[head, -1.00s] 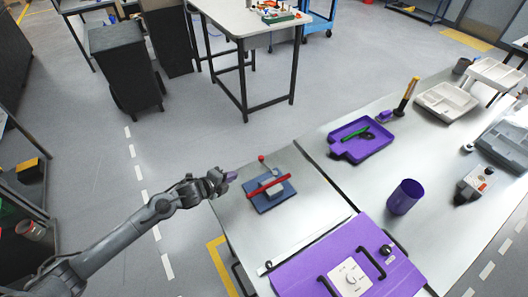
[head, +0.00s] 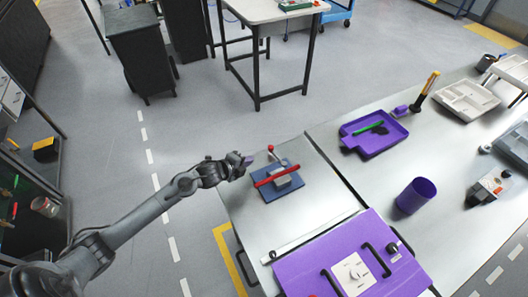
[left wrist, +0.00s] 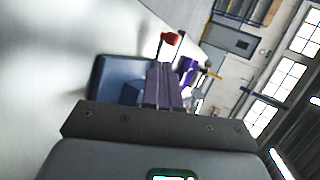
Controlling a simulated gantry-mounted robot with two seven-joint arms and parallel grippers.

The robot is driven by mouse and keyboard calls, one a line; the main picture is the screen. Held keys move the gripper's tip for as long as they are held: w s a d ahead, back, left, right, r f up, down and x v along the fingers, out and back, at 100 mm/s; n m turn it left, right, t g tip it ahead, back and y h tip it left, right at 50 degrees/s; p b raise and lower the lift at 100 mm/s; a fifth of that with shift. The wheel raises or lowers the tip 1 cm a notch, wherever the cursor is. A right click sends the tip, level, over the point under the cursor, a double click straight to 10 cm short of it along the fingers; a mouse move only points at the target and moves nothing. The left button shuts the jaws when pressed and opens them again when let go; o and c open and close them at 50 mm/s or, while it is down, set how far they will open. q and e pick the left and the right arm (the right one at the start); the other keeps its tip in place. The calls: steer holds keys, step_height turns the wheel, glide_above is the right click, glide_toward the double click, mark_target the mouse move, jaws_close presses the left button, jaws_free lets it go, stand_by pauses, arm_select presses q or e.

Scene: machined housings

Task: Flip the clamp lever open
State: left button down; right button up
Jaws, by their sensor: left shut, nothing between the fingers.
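The clamp sits on a blue base plate (head: 290,191) near the far left corner of the table. It has a grey block and a long red bar (head: 262,182) lying across it. A thin upright rod with a red knob (head: 270,148), apparently the lever, rises at the plate's far side. My left gripper (head: 247,160) is shut and empty, just left of the knob and apart from it. In the left wrist view its purple fingers (left wrist: 163,86) point towards the red knob (left wrist: 172,39), with the blue plate (left wrist: 112,78) partly hidden behind them. My right gripper is not in view.
A purple panel (head: 315,262) with black handles and a white dial lies at the near side. A purple cup (head: 416,195), a purple tray (head: 375,146) with a green item and a grey device (head: 489,187) stand to the right. Bare tabletop surrounds the clamp.

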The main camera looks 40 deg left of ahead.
arm_select(q)
glide_toward(269, 149)
steer(key=x, duration=0.3)
steer(key=f+x, duration=0.1)
steer(key=shift+w+d+f+b, duration=0.1)
steer(key=shift+f+b, duration=0.05)
steer(key=shift+b, duration=0.25)
steer(key=shift+w, duration=0.9)
